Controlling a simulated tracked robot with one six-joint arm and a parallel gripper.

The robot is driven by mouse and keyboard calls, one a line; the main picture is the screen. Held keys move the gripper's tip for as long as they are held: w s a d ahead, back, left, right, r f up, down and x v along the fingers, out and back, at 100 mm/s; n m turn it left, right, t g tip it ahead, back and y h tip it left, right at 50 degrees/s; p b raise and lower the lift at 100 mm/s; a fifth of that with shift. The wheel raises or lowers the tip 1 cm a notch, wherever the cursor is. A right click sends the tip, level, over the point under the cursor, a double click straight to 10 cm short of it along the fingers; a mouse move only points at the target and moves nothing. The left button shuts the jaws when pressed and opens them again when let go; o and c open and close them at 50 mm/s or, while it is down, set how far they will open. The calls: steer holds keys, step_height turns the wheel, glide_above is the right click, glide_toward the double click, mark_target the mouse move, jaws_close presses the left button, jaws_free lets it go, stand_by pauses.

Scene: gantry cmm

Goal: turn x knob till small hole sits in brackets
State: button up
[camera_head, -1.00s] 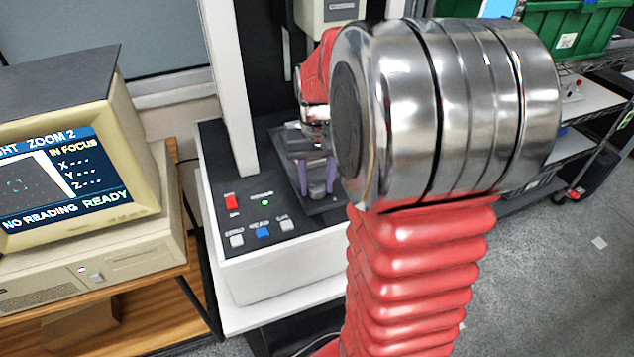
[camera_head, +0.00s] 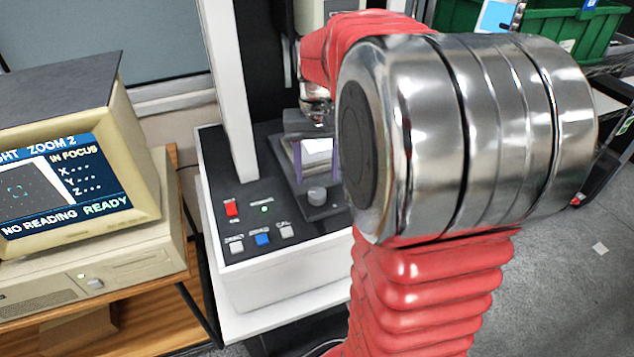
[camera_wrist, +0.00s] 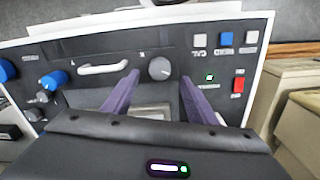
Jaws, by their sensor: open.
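My gripper (camera_wrist: 159,76) is open and empty, its two purple fingers apart. In the wrist view a grey round knob (camera_wrist: 159,68) appears between the fingertips, beyond them; contact cannot be judged. It also shows in the head view (camera_head: 318,195), in front of the fingers. A small mark beside it is too blurred to read, so I cannot confirm it is the x knob. The monitor (camera_head: 66,182) shows small brackets on a dark area with a white area to their right. It reads ZOOM 2, IN FOCUS, NO READING, READY. I cannot make out a small hole.
Blue knobs (camera_wrist: 56,79) and a white handle (camera_wrist: 103,68) stand left in the wrist view. Right of the grey knob are buttons and a red switch (camera_wrist: 238,85). The machine's white column (camera_head: 228,90) rises left of my arm, which hides the machine's right side.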

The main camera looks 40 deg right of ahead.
mark_target(316, 193)
step_height(316, 193, up, 8)
steer(key=shift+f, duration=0.2)
stand_by(0.6)
steer(key=s+a+f+n+t, duration=0.2)
steer(key=s+a, duration=0.4)
steer(key=a, duration=0.4)
steer(key=s+a+f+n+t, duration=0.2)
steer(key=s+a+n+t, duration=0.1)
steer(key=s+a, duration=0.4)
steer(key=a, duration=0.3)
steer(key=shift+f+n+t, duration=0.3)
steer(key=shift+f, duration=0.1)
stand_by(0.8)
